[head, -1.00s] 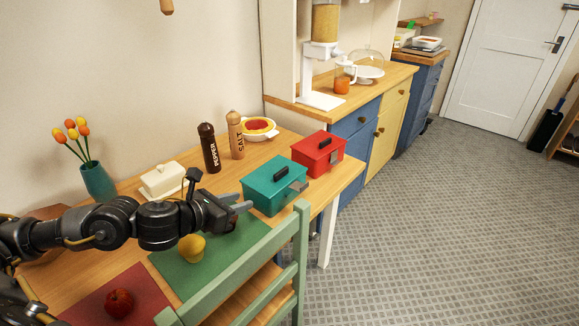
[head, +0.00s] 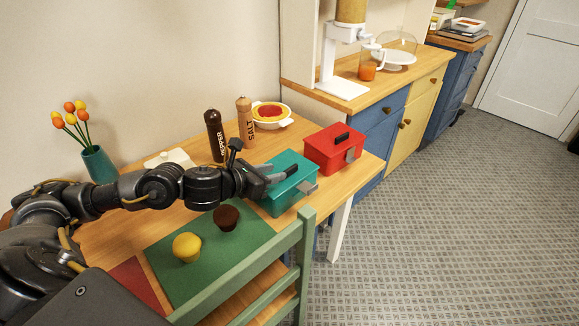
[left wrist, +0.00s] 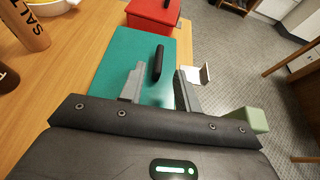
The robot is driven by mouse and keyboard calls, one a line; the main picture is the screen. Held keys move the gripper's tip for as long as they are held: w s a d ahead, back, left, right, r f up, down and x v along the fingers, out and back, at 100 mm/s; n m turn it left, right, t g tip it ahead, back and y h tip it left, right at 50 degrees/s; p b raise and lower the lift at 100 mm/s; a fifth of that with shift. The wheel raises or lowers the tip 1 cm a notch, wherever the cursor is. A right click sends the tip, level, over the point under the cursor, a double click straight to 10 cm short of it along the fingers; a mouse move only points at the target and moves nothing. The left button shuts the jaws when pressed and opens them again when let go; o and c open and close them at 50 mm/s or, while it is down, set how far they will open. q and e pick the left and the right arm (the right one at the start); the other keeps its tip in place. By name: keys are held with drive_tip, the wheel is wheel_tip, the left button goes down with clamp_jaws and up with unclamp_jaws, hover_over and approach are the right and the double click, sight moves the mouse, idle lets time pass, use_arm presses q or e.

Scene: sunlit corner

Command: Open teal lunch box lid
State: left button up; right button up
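The teal lunch box (head: 280,204) stands on the table with its lid shut. It has a black lid handle and a grey latch (head: 306,188) on its front. My left gripper (head: 284,173) is at the box's left side, with its fingers over the lid and covering part of it. In the left wrist view my left gripper (left wrist: 161,84) is open. Its two grey fingers appear on either side of the line of the black handle (left wrist: 158,63), above the teal lid (left wrist: 120,62); I cannot tell whether they touch it. My right gripper is not in view.
A red lunch box (head: 328,155) stands just behind and right of the teal one. Pepper (head: 214,136) and salt (head: 246,124) mills stand behind my left arm. A green chair (head: 292,250) is in front. Muffins (head: 187,247) sit on a green mat (head: 205,270).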

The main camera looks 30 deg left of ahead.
sight(288, 169)
use_arm(q)
drive_tip(key=x, duration=0.7)
drive_tip(key=shift+w+p, duration=0.2)
drive_tip(key=shift+p, duration=0.1)
drive_tip(key=shift+c, duration=0.3)
clamp_jaws()
